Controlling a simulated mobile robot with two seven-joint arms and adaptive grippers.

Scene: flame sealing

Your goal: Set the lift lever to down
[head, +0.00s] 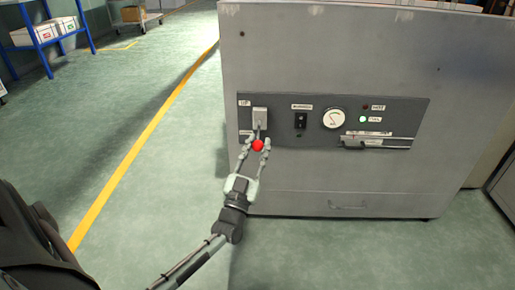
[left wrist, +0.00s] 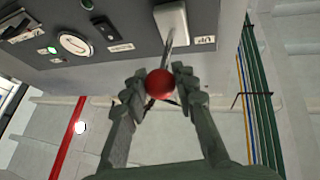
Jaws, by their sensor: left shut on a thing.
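The lift lever is a thin metal stem ending in a red ball knob (head: 257,145), on a pale plate (head: 260,115) at the left of the control panel. In the head view the knob shows below the plate, with the "UP" label above it; the lower label is partly covered. My left gripper (head: 257,147) is shut on the red knob, one finger on each side. The left wrist view also shows the knob (left wrist: 159,84) between the fingers, with the stem (left wrist: 170,42) running to the plate. My right gripper is not in view.
The panel (head: 400,107) on the grey cabinet (head: 330,50) also carries a black burner switch (head: 300,120), a round gauge (head: 333,118), a lit green lamp (head: 363,119) and a dark red lamp (head: 366,107). Open floor lies left of the cabinet; a blue shelf (head: 40,42) stands far left.

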